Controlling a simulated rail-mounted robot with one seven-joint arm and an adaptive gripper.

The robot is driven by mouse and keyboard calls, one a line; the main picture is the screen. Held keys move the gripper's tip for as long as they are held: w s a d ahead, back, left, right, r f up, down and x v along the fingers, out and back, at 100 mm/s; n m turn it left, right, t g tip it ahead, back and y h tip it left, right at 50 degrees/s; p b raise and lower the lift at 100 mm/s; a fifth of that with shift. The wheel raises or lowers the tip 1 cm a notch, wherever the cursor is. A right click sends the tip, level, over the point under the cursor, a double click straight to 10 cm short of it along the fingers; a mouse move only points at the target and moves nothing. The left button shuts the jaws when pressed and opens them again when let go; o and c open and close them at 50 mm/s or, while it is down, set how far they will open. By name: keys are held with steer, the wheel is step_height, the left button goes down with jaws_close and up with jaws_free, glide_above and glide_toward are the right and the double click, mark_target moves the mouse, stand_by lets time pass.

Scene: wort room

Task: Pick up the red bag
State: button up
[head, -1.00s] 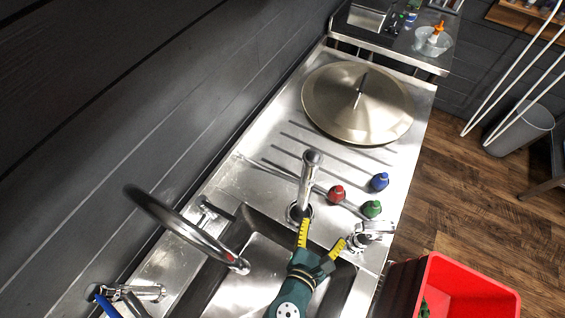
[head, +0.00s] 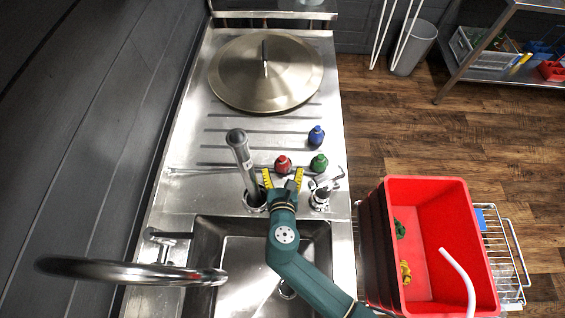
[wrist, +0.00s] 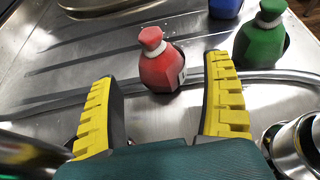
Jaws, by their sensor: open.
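The red bag (head: 283,164) is a small red pouch with a tied neck and a pale band. It stands on the steel drainboard (head: 225,125). My gripper (head: 283,177) is open, just on the near side of the red bag. In the wrist view the red bag (wrist: 161,62) appears ahead of the two yellow fingers of my gripper (wrist: 160,105), roughly centred between them. The fingers do not appear to touch it, and the space between them is empty.
A green bag (head: 319,163) stands right of the red one, and a blue bag (head: 316,136) behind it. A round lid (head: 265,75) lies behind. A red crate (head: 445,190) is at right.

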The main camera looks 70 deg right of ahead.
mark_target(283, 169)
steer(key=x, duration=0.3)
steer(key=shift+w+d, duration=0.1)
steer(key=shift+d, duration=0.15)
steer(key=c, duration=1.2)
steer(key=shift+c, duration=0.2)
